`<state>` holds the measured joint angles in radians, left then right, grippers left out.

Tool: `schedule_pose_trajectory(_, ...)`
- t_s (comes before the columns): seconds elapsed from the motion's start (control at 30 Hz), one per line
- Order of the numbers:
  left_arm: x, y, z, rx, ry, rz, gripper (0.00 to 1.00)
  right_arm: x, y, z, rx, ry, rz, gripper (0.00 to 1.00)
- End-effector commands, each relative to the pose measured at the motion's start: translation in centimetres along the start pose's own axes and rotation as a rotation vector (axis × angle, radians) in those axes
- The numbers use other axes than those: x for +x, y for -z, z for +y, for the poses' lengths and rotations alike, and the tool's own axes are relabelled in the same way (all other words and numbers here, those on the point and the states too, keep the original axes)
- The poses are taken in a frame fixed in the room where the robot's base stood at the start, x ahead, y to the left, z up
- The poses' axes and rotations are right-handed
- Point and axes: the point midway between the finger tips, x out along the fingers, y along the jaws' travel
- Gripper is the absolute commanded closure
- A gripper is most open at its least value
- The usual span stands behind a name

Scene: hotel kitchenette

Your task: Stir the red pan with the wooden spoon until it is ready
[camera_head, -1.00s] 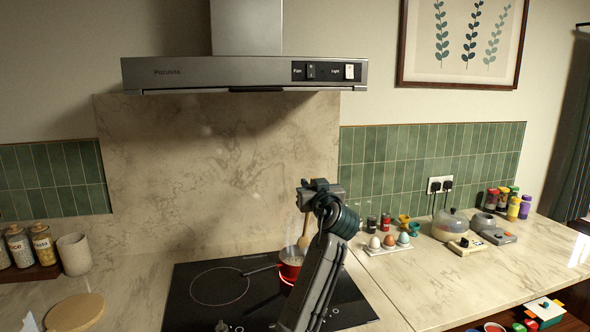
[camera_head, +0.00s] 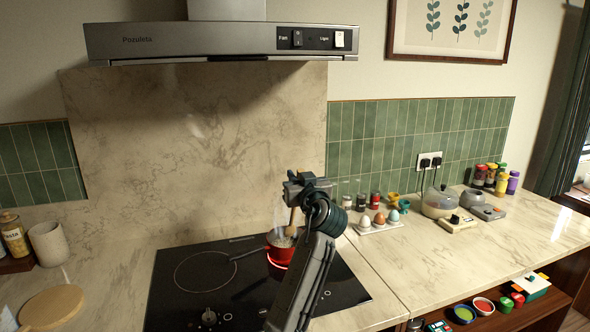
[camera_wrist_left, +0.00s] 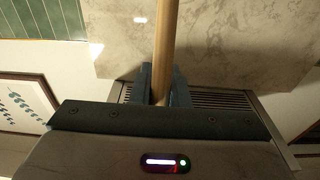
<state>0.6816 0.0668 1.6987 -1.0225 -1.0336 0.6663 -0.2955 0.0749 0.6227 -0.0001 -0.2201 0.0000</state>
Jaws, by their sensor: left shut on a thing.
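The red pan (camera_head: 281,254) sits on the right part of the black hob, its dark handle pointing left. Pale contents and faint steam show in it. The wooden spoon (camera_head: 292,219) stands nearly upright, its lower end at the pan's opening; whether it touches the bottom is hidden. My left gripper (camera_head: 296,184) is above the pan, shut on the spoon's handle. The left wrist view shows the wooden handle (camera_wrist_left: 166,40) between the fingers of the gripper (camera_wrist_left: 162,84). My forearm covers part of the hob right of the pan. My right gripper is not in view.
The hob (camera_head: 215,300) has a free ring at left. Right of it, an egg holder (camera_head: 378,227) with eggs, small jars and an egg cooker (camera_head: 438,203) stand on the counter. A round wooden board (camera_head: 50,307) lies at left. The extractor hood (camera_head: 220,42) hangs above.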

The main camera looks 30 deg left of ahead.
Motion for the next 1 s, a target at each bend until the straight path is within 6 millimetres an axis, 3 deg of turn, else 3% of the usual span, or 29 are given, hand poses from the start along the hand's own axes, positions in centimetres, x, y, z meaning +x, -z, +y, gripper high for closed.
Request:
schedule_pose_trajectory(0.1,0.5,-2.0,0.0,0.001,0.0,0.001,1.0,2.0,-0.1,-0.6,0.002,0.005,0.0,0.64)
schedule_pose_trajectory(0.33,1.3,-4.6,0.0,0.002,0.001,0.002,1.0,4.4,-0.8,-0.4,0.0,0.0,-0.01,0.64)
schedule_pose_trajectory(0.5,1.9,-6.5,0.0,0.001,0.001,0.001,1.0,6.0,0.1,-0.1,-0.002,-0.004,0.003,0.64)
schedule_pose_trajectory(1.0,2.4,-7.5,0.0,0.001,0.0,0.0,1.0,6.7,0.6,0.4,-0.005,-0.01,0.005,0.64)
